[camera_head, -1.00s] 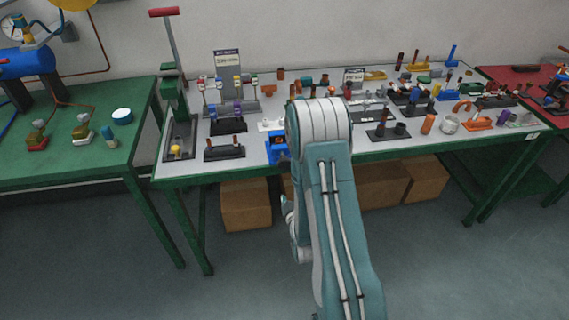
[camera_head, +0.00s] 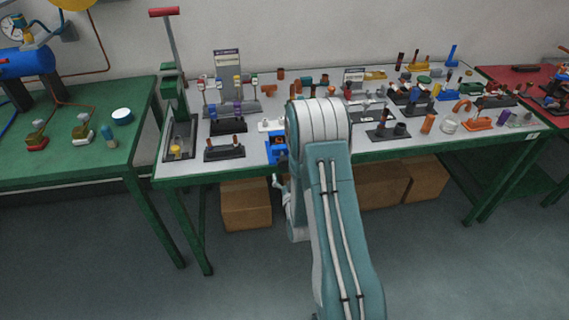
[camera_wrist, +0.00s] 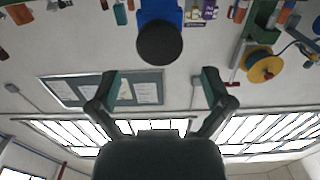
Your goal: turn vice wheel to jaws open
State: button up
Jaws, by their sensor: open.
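A blue vice (camera_head: 277,147) stands at the front edge of the long grey bench, partly hidden by my arm. In the wrist view, its blue body (camera_wrist: 160,10) is at the top centre, and its dark round wheel (camera_wrist: 160,44) faces the camera. My gripper (camera_wrist: 158,80) is open and empty, with its two fingers wide apart. The wheel lies beyond the fingertips, about midway between them from side to side, and nothing is gripped. In the head view only a small part of my gripper (camera_head: 277,182) shows, low in front of the bench edge.
The grey bench top (camera_head: 350,150) holds many small fittings and stands around the vice. A black stand with pegs (camera_head: 224,153) is left of the vice. Cardboard boxes (camera_head: 246,205) are under the bench. A green table (camera_head: 70,155) stands at the left. The floor in front is clear.

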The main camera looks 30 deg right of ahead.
aim_at(284, 169)
jog(key=x, duration=0.5)
jog(key=shift+w, duration=0.15)
jog(key=c, duration=1.1)
